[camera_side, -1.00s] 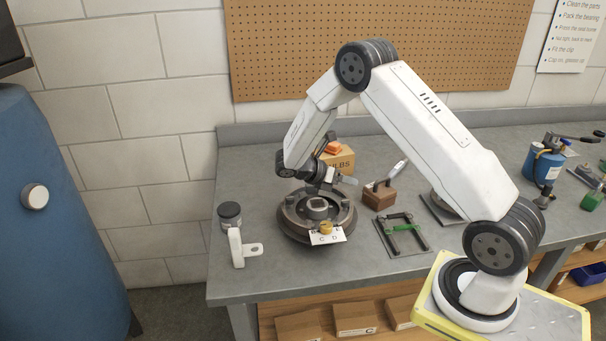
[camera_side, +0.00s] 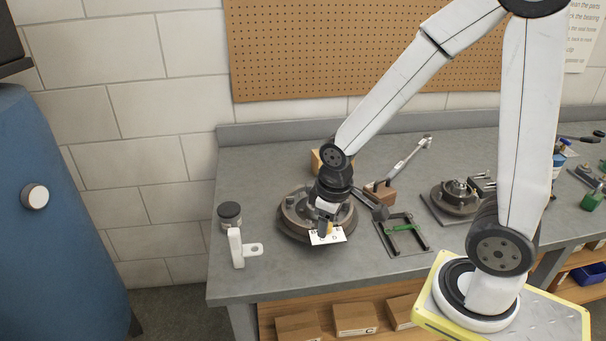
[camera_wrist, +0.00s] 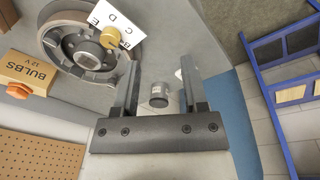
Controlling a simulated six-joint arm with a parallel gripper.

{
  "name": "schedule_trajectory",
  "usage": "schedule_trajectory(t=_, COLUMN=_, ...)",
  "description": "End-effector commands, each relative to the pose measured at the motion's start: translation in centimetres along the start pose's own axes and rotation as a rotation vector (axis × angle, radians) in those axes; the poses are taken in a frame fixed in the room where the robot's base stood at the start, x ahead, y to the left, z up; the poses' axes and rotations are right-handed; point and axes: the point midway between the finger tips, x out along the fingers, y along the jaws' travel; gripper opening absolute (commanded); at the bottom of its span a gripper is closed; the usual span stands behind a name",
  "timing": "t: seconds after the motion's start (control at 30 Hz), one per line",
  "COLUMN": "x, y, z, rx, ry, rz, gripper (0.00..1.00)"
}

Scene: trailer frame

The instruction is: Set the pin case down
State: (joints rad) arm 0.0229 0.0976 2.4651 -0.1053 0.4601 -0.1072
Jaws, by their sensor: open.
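I cannot tell for sure which thing is the pin case. A small round brass-coloured piece (camera_wrist: 110,37) is at the drum's rim, by a white lettered card (camera_wrist: 118,22). The card also shows in the side view (camera_side: 330,238). The brake drum (camera_side: 292,222) lies on the bench; it is at the upper left of the wrist view (camera_wrist: 52,38). My gripper (camera_wrist: 160,68) is open, with nothing held between its fingers. In the side view my gripper (camera_side: 326,222) appears in front of the drum and hides part of it.
A dark lidded jar (camera_side: 230,214) and a white bracket (camera_side: 236,248) stand left of the drum. A BULBS box (camera_wrist: 28,75) with an orange piece (camera_wrist: 18,91) is behind it. A brown block (camera_side: 378,192) and a frame with a green part (camera_side: 403,228) lie to the right.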

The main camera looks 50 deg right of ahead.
Motion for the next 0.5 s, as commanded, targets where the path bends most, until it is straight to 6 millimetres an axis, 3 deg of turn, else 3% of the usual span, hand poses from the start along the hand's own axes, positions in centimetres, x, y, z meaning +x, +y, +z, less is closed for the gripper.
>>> schedule_trajectory(t=0.2, x=-0.9, y=-1.5, z=0.6, rx=0.161, ry=0.105, rz=-0.035, gripper=0.56)
schedule_trajectory(t=0.5, x=-1.0, y=-1.6, z=0.7, rx=0.184, ry=0.117, rz=-0.04, gripper=0.56)
